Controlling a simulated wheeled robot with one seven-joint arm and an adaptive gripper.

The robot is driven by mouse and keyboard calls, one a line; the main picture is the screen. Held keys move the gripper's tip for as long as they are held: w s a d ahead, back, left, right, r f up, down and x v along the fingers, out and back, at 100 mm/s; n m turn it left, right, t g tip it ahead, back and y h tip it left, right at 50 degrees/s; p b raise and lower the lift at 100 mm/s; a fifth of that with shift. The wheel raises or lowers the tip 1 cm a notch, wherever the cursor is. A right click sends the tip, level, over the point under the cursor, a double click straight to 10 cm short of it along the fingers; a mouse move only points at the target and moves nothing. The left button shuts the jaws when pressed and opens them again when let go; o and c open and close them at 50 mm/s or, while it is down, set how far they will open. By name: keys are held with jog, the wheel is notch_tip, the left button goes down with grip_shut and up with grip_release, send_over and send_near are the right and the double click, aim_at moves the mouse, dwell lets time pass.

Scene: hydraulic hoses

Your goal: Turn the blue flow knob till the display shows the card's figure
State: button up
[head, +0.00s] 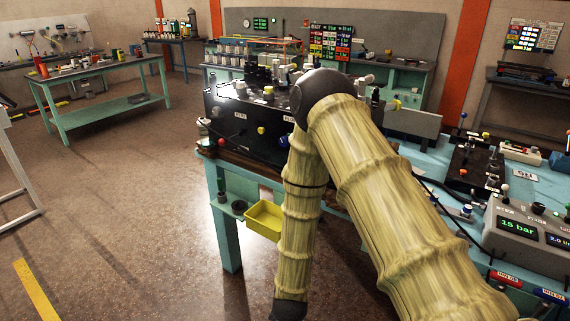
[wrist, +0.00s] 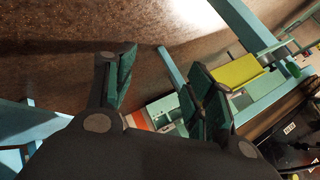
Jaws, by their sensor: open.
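A grey control box (head: 505,250) stands at the right edge of the head view. Its green display (head: 517,228) reads 15 bar, and a second display (head: 558,240) beside it seems to start with 2.0. A dark knob (head: 538,208) sits on its top; a small bluish part (head: 567,214) at the picture's edge may be the blue flow knob, but it is cut off. A white card (head: 523,174) lies behind the box, its figure too small to read surely. My gripper (wrist: 162,66) is open and empty in the wrist view, over the floor, away from the box.
A black valve panel (head: 240,135) stands on the teal bench. A yellow bin (head: 265,219) hangs at the bench's front and also shows in the wrist view (wrist: 238,70). Red and blue labelled parts (head: 505,279) lie before the box.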

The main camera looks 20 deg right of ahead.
jog(key=w+r+m+t+h+b, duration=0.2)
jog(key=w+r+m, duration=0.45)
jog(key=w, duration=0.35)
jog(key=m+h+b, duration=0.4)
jog(key=m+h, duration=0.5)
jog(key=m, duration=1.3)
send_near(282, 143)
jog(key=p+x, duration=0.1)
jog(key=x, duration=0.2)
jog(key=p+x, duration=0.1)
jog(key=x, duration=0.3)
jog(key=p+x, duration=0.1)
jog(key=x, duration=0.2)
jog(key=shift+w+d+r, duration=0.15)
jog(key=shift+d+r, duration=0.05)
jog(key=shift+r, duration=0.1)
jog(key=c, duration=1)
jog(key=shift+f+m+b, duration=0.2)
jog(key=shift+m+b, duration=0.25)
jog(key=shift+b, duration=0.6)
